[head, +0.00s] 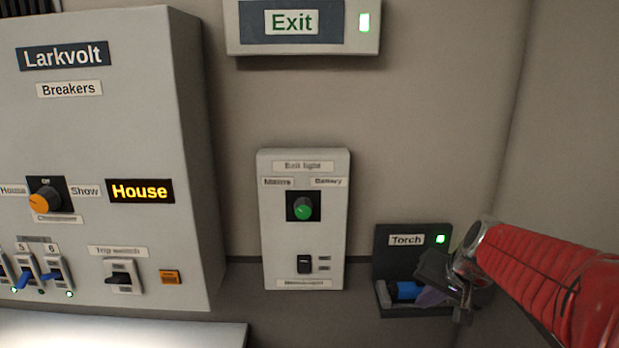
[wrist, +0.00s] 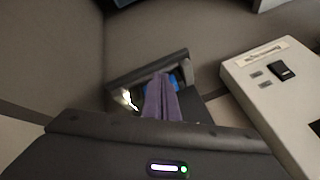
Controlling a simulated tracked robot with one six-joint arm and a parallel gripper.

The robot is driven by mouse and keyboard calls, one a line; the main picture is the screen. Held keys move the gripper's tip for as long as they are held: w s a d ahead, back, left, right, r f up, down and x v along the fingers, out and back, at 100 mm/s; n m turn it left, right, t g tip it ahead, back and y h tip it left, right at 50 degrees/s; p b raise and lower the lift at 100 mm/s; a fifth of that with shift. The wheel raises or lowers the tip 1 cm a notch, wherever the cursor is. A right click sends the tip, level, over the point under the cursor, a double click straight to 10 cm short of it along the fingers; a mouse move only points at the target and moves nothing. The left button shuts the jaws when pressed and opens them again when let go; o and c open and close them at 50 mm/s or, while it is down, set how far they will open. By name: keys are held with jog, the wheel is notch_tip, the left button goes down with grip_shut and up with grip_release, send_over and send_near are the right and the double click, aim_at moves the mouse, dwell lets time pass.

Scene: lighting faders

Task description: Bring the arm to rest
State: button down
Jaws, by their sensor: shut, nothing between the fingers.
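My red-sleeved arm (head: 560,285) comes in from the right edge in the head view. My gripper (head: 430,296) is at its end, in front of the torch holder (head: 390,239) on the wall. In the wrist view my gripper's purple fingers (wrist: 162,100) are together with nothing between them. A blue torch (head: 406,290) lies in the holder, partly hidden behind my gripper. A bit of its blue also shows in the wrist view (wrist: 174,80), beside the fingertips. I cannot tell whether the fingers touch the torch or the holder.
The exit light box (head: 335,240), with a green knob and a black switch, stands left of the holder. The breaker cabinet (head: 110,130) fills the left, above a pale lit surface (head: 120,332). An Exit sign (head: 345,42) hangs above. The wall at the upper right is bare.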

jog(key=s+a+n, duration=0.3)
jog(key=s+a, duration=0.1)
jog(key=s, duration=0.7)
jog(key=s+a+n+h, duration=0.1)
jog(key=s+a+n, duration=0.2)
jog(key=s, duration=0.8)
jog(key=shift+a+f+g, duration=0.15)
jog(key=shift+a+g, duration=0.25)
jog(key=shift+a, duration=0.7)
